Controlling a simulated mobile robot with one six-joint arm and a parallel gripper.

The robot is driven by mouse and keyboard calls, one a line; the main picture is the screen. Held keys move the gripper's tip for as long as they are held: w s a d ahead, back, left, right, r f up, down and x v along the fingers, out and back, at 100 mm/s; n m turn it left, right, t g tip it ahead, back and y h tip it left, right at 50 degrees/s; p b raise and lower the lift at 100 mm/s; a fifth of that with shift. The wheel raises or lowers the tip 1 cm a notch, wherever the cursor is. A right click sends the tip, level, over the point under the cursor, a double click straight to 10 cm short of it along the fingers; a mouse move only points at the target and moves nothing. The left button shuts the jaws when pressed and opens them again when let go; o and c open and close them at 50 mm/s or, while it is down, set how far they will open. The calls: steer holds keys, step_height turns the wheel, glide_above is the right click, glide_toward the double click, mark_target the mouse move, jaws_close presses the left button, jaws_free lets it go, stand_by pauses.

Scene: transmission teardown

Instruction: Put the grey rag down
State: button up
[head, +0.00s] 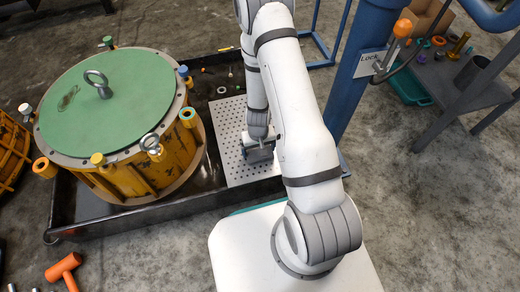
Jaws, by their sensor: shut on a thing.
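My gripper (259,152) points down over the perforated light metal plate (232,166), to the right of the big yellow housing. It is shut on the grey rag. The rag is small and dark in this view and hard to tell apart from the gripper body. I cannot tell whether it touches the plate. My white arm hides part of the plate's right side.
The yellow housing (170,178) with a green lid (120,75) and lifting eyes stands on a black tray (95,220). Small parts lie behind the plate. A blue post (362,60) and grey bench (458,85) stand right. An orange mallet (64,268) lies on the floor.

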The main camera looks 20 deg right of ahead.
steer(key=shift+f, duration=0.25)
steer(key=o, duration=0.6)
steer(key=shift+r, duration=0.1)
steer(key=shift+r, duration=0.1)
